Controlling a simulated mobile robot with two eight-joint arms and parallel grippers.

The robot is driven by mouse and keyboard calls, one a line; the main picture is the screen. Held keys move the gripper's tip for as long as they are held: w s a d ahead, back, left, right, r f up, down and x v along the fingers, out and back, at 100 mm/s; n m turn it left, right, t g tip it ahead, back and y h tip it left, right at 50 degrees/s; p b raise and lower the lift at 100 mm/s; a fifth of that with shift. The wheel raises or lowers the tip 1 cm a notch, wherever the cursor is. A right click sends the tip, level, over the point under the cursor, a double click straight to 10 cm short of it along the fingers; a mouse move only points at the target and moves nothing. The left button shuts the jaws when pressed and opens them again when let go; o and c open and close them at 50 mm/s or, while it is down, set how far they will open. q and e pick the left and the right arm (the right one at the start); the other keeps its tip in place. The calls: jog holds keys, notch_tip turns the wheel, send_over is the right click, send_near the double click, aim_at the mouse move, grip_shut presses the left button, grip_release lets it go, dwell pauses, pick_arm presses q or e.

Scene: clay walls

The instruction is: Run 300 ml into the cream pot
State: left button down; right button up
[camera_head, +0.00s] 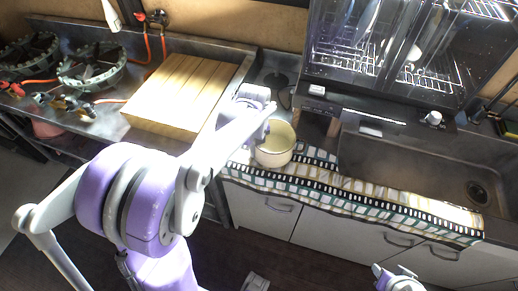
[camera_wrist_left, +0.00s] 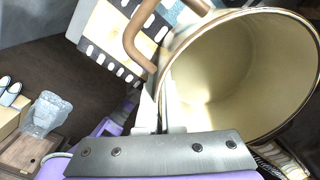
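The cream pot (camera_head: 275,150) is at the counter's front edge, left of the sink, over a patterned cloth; I cannot tell whether it rests there. In the left wrist view the pot (camera_wrist_left: 240,75) fills the right side, with a brown handle and a pale interior that looks empty. My left gripper (camera_head: 264,128) is at its rim, and the fingers (camera_wrist_left: 162,115) close on the pot wall beside the handle. My right gripper (camera_head: 397,277) is at the bottom right, empty and away from the pot; its finger opening is unclear.
The dark sink basin (camera_head: 410,165) lies to the right, with a white knob (camera_head: 433,118) behind it. A dish rack (camera_head: 395,50) is above. The patterned cloth (camera_head: 350,193) runs along the front edge. A wooden board (camera_head: 180,95) and burners (camera_head: 92,65) are at left.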

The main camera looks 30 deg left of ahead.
pick_arm(q)
jog(key=shift+r, duration=0.45)
notch_tip(320, 180, up, 2)
jog(key=shift+r, duration=0.15)
jog(key=s+d, duration=0.4)
jog(key=s, duration=1.3)
jog(key=shift+s, duration=0.2)
jog(key=shift+d, duration=0.1)
